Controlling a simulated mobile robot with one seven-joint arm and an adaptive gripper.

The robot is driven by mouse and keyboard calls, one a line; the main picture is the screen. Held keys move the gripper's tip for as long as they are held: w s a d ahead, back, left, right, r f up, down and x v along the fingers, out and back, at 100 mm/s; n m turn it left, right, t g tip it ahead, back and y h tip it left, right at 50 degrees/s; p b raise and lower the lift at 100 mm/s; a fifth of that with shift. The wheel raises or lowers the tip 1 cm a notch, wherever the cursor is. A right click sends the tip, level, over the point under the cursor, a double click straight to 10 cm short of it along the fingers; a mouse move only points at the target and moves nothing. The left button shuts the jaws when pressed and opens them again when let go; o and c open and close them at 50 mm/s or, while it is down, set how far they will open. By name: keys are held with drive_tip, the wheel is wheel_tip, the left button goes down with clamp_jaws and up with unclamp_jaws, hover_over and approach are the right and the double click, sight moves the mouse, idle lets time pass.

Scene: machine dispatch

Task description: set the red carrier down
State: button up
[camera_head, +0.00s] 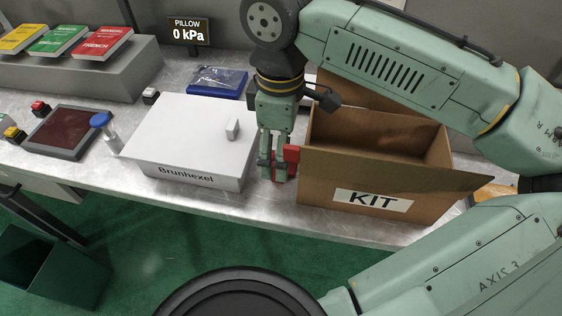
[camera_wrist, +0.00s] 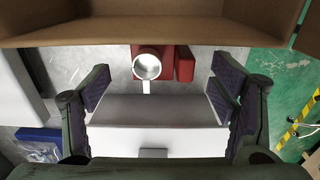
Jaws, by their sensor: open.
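The red carrier (camera_head: 291,153) is at the bench's front, in the gap between the white Brunhexel box and the cardboard KIT box. My gripper partly hides it in the head view. In the wrist view the red carrier (camera_wrist: 185,66) appears on the metal surface, with a round white-rimmed cup or ring (camera_wrist: 147,66) at its left side. My gripper (camera_head: 273,172) points down at the carrier. In the wrist view my gripper (camera_wrist: 160,92) is open, its dark pads wide apart with the carrier beyond them. Whether a finger touches the carrier cannot be told.
The white Brunhexel box (camera_head: 190,140) is close on the left and the open KIT box (camera_head: 325,175) close on the right. A blue tray (camera_head: 217,84) lies behind. A dark red pad (camera_head: 62,131) and a blue-capped bottle (camera_head: 104,130) are farther left. The bench's front edge is near.

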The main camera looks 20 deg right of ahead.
drive_tip(key=shift+f+b, duration=1.05)
drive_tip(key=shift+f, duration=0.55)
drive_tip(key=shift+c, duration=0.4)
drive_tip(key=c, duration=1.4)
drive_tip(key=shift+o, duration=0.2)
drive_tip(key=shift+r, duration=0.15)
